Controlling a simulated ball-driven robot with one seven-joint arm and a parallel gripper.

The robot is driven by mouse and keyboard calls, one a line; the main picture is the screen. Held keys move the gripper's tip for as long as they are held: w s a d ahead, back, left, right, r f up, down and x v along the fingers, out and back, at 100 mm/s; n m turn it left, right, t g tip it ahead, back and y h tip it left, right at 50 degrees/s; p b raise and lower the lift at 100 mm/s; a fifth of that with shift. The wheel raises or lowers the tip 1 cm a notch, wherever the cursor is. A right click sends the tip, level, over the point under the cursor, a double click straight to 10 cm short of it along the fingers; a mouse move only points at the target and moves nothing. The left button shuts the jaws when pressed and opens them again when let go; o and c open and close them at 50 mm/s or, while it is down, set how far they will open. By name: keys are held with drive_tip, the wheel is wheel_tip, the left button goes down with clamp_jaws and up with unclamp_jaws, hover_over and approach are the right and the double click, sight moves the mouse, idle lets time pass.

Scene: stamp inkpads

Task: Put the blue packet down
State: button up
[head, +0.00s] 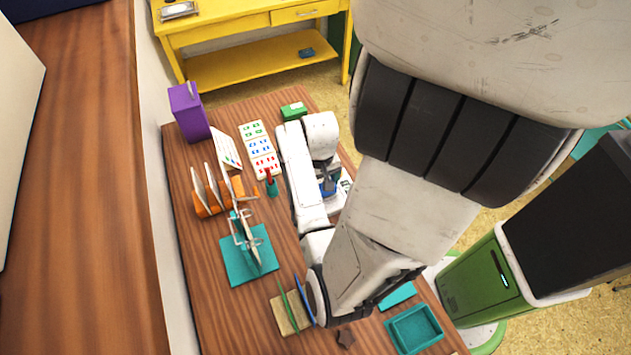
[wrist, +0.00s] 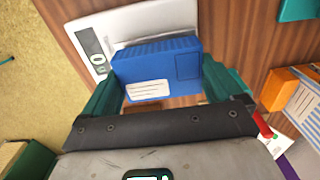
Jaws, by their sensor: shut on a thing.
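The blue packet (wrist: 160,62), a box with a white label, sits between the teal fingers of my gripper (wrist: 165,85) in the wrist view. My gripper is shut on it. Behind it is a white scale-like device (wrist: 97,42) with a grey panel; the packet covers part of it. I cannot tell whether the packet touches it. In the head view, the packet (head: 329,188) shows as a small blue patch under my gripper (head: 326,175), beside the white device (head: 342,188) near the table's right edge. My arm hides much of this area.
On the wooden table (head: 205,310) stand a green box (head: 293,112), a sticker sheet (head: 260,150), a red-handled stamp (head: 271,185), an orange letter rack (head: 208,209), a purple box (head: 188,112), a teal mat (head: 236,268) and a teal tray (head: 413,328). A yellow table (head: 230,70) stands beyond.

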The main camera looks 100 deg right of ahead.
drive_tip(key=shift+s+f, duration=0.15)
drive_tip(key=shift+f, duration=0.25)
drive_tip(key=o, duration=0.8)
wheel_tip(320, 180, up, 8)
drive_tip(key=shift+f+b, duration=0.2)
drive_tip(key=shift+b, duration=0.1)
